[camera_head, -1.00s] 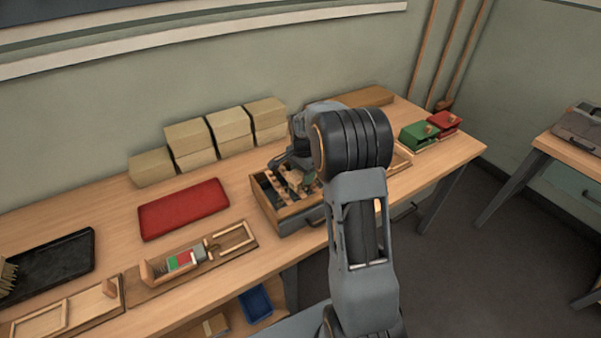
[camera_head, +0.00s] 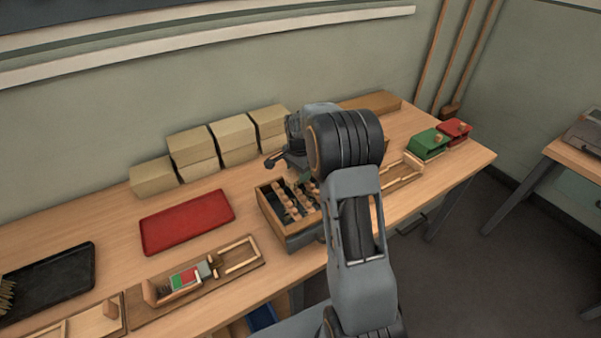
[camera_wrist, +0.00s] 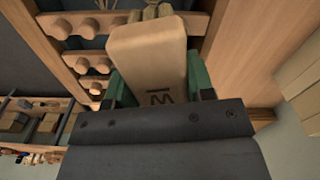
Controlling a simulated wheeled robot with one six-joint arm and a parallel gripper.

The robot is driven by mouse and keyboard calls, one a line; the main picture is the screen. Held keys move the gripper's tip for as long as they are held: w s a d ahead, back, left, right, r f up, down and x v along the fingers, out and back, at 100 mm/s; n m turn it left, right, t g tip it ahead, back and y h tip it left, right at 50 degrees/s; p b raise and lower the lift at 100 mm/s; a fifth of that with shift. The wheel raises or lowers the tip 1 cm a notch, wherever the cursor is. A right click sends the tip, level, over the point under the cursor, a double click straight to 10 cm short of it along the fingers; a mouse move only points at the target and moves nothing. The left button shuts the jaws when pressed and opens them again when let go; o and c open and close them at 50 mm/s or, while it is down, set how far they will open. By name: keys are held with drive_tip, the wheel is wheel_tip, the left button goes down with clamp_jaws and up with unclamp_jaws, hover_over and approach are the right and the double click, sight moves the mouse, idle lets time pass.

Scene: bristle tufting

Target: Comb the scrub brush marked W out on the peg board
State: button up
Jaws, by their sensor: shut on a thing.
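The scrub brush marked W (camera_wrist: 150,60) is a pale wooden block with a dark W on its face, held in my gripper (camera_wrist: 161,82) between the green fingers in the wrist view. Pale bristles show at its far end, near the top edge. The peg board (camera_head: 287,232) is a wooden-framed box with rows of rounded pegs over a dark inside. Its pegs also show at the left of the brush in the wrist view (camera_wrist: 88,24). The brush is over or in the box; I cannot tell whether its bristles touch pegs. My arm hides the box's right part in the head view.
A red mat (camera_head: 186,222) lies left of the box. A wooden fixture (camera_head: 240,257) with red and green pieces lies in front. Several tan boxes (camera_head: 230,135) stand along the wall. A green box (camera_head: 427,144) and red box (camera_head: 455,130) stand at the right end.

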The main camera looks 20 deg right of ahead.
wheel_tip(320, 180, up, 4)
drive_tip(key=shift+f+p, duration=0.2)
drive_tip(key=shift+p, duration=0.8)
drive_tip(key=shift+w+r+p, duration=0.1)
drive_tip(key=shift+r+p, duration=0.4)
drive_tip(key=shift+r, duration=0.1)
drive_tip(key=shift+r+p, duration=1.15)
drive_tip(key=shift+r, duration=0.55)
